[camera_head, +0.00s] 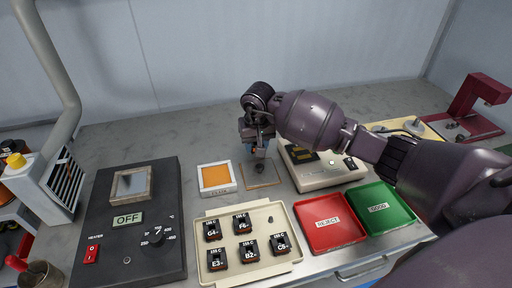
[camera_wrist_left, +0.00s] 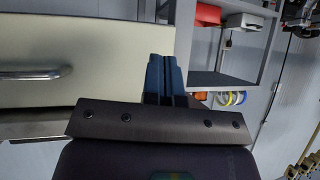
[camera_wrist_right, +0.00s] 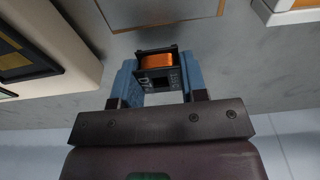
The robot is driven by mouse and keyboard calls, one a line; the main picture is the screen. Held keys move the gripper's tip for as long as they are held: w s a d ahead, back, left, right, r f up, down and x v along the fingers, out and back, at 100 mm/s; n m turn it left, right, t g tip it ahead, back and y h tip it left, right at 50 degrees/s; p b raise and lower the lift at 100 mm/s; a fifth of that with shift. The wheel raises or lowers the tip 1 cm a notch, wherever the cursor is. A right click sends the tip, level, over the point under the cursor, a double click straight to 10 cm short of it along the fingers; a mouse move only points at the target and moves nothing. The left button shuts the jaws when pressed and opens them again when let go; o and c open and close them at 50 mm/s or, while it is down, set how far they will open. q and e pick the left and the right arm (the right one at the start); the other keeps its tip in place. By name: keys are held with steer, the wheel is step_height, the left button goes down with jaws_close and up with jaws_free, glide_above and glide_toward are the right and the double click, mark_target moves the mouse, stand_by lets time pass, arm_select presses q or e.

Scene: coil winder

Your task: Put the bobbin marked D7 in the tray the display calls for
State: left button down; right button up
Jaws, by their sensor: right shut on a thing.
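My right gripper (camera_head: 258,150) is shut on a bobbin with copper winding (camera_wrist_right: 158,62) and black flanges, held above the bench beside a thin outlined square (camera_head: 262,174). The red tray (camera_head: 330,240) reads REJECT. The green tray (camera_head: 395,203), partly behind my right arm, appears to read GOOD. Both look empty. A cream instrument (camera_head: 318,180) behind them has a dark panel I cannot read; my right arm partly covers it. My left gripper (camera_wrist_left: 165,80) is shut and empty, beside a drawer front in the left wrist view.
A cream bobbin tray (camera_head: 208,280) holds several marked bobbins and a bare spot at mid right. A black heater (camera_head: 125,262) with display OFF stands left. An orange pad in a white frame (camera_head: 214,190) lies behind the bobbin tray. A red fixture (camera_head: 470,105) is far right.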

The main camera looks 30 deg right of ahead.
steer(key=shift+f, duration=0.75)
steer(key=shift+f, duration=0.2)
steer(key=o, duration=0.9)
steer(key=shift+o, duration=0.4)
steer(key=shift+r, duration=0.1)
